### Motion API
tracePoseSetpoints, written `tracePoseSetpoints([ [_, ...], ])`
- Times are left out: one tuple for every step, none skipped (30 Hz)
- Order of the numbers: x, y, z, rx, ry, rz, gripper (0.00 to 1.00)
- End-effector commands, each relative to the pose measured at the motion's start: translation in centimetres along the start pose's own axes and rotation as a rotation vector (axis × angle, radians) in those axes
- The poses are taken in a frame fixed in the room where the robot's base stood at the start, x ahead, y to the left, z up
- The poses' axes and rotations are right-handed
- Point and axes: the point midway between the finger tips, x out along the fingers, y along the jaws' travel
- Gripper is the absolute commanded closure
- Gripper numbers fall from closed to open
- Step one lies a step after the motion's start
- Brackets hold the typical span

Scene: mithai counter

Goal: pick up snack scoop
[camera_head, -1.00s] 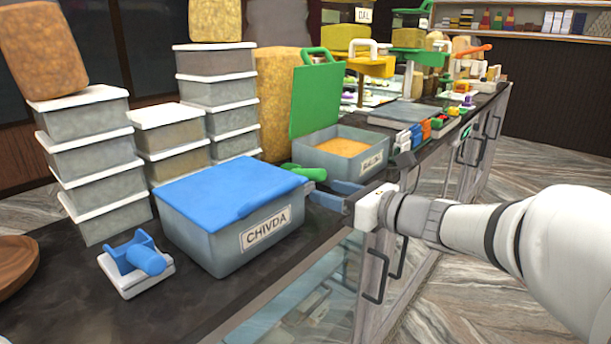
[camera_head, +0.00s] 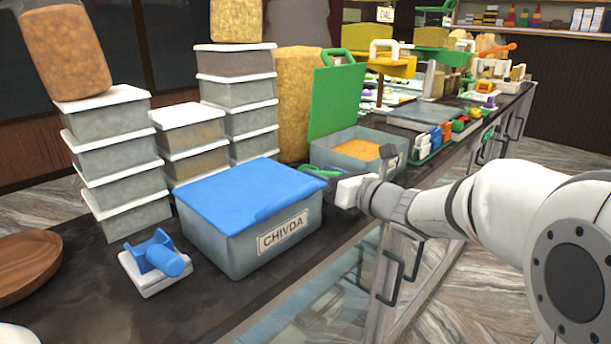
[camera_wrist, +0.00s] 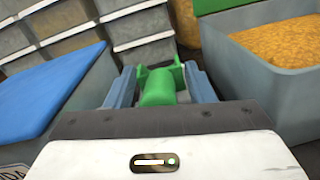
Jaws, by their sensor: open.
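A green scoop-like tool (camera_head: 322,171) lies on the counter between the blue-lidded CHIVDA tub and the open tub of orange snack. In the wrist view, its green handle (camera_wrist: 159,86) shows between my two blue-grey fingers. My gripper (camera_wrist: 160,88) is open around the handle, with a finger on either side; I cannot tell whether they touch it. In the head view, my gripper (camera_head: 335,184) is beside the CHIVDA tub's right corner and partly hides the green tool. A similar blue-handled tool (camera_head: 158,258) on a white base sits left of the CHIVDA tub.
The CHIVDA tub (camera_head: 250,225) stands close on one side of my gripper, the open snack tub (camera_head: 335,151) on the other. Its green lid (camera_head: 337,98) stands upright. Stacked white-lidded boxes (camera_head: 120,165) rise behind. A wooden bowl (camera_head: 28,262) is at far left.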

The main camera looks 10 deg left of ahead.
Motion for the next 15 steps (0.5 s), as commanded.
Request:
tracePoseSetpoints([
  [-0.03, -0.01, -0.01, 0.0, 0.0, 0.0, 0.51],
  [-0.04, -0.02, -0.01, 0.0, 0.0, 0.0, 0.51],
  [-0.04, -0.02, -0.02, 0.0, 0.0, 0.0, 0.54],
  [-0.05, -0.03, -0.01, 0.0, 0.0, 0.0, 0.56],
  [-0.05, -0.03, -0.01, 0.0, 0.0, 0.0, 0.59],
  [-0.06, -0.04, -0.01, 0.0, 0.0, 0.0, 0.62],
  [-0.07, -0.04, -0.01, 0.0, 0.0, -0.001, 0.64],
  [-0.07, -0.04, -0.01, 0.0, 0.0, -0.001, 0.67],
  [-0.08, -0.04, -0.01, 0.0, 0.0, -0.001, 0.7],
  [-0.08, -0.05, -0.01, 0.0, 0.0, -0.001, 0.73],
  [-0.09, -0.05, -0.01, 0.0, 0.0, -0.001, 0.75],
  [-0.09, -0.06, -0.01, 0.0, 0.0, -0.001, 0.78],
  [-0.09, -0.06, -0.01, 0.0, 0.0, -0.001, 0.81],
  [-0.1, -0.06, -0.01, 0.0, 0.0, -0.001, 0.83],
  [-0.1, -0.07, -0.01, 0.0, 0.0, -0.001, 0.87],
])
